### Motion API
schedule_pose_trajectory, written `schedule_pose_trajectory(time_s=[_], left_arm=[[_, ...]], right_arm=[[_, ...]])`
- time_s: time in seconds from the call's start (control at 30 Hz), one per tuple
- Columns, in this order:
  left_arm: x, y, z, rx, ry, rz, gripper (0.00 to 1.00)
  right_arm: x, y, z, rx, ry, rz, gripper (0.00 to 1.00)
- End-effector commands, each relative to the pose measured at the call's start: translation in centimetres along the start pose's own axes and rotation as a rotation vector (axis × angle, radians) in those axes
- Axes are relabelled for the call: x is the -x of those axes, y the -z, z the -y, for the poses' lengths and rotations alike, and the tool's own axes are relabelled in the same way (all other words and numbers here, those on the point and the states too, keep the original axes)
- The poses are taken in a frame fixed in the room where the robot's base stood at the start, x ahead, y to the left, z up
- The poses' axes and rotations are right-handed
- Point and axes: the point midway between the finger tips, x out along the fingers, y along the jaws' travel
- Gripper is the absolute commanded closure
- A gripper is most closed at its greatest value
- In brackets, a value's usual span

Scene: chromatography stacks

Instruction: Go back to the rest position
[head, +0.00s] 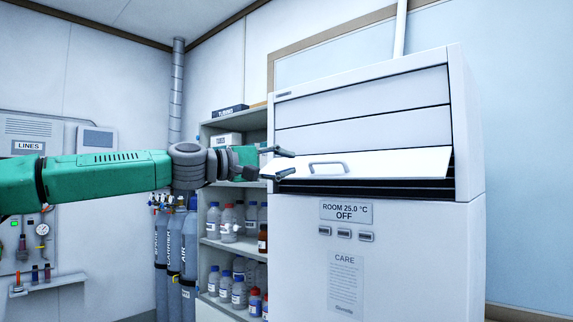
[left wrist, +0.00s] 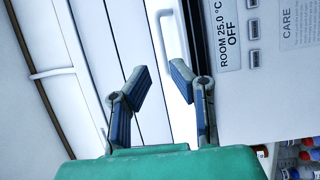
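My left gripper (head: 284,163) reaches in from the left on a green arm in the head view. Its fingers are apart with nothing between them, in front of the left part of the white cabinet's door. The left wrist view shows both fingers (left wrist: 160,82) spread, with the door's handle (left wrist: 172,40) beyond them. The white cabinet (head: 400,250) has a front door (head: 390,168) that tilts outward at its lower edge, with dark slats showing below it. The grey handle (head: 328,168) is on this door, right of the fingertips. My right gripper is not in view.
A shelf unit (head: 222,245) with several bottles stands left of the cabinet, behind my arm. Gas cylinders (head: 175,240) stand further left. A wall panel with a gauge (head: 42,230) and a small ledge (head: 48,284) are at the far left. The cabinet front is close to my gripper.

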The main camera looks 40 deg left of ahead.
Motion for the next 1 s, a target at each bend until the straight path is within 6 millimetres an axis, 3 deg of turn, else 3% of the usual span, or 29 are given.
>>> schedule_pose_trajectory(time_s=[0.47,0.57,0.67,0.73,0.9,1.0], left_arm=[[-0.2,-0.4,-0.1,-0.003,0.001,0.001,0.81],[-0.7,-0.7,1.1,-0.011,0.022,0.001,0.81],[-2.2,-1.5,4.9,-0.037,0.085,0.0,0.81],[-3.6,-2.5,9.1,-0.066,0.154,0.001,0.81],[-6.2,-5.7,21.8,-0.159,0.354,0.018,0.81],[-6.6,-7.7,29.3,-0.216,0.467,0.039,0.81]], right_arm=[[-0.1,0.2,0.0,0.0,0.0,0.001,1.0],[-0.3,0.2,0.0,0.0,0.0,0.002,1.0],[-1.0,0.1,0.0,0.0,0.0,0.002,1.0],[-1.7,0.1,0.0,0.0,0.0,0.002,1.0],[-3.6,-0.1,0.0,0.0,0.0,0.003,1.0],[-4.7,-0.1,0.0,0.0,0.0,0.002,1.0]])
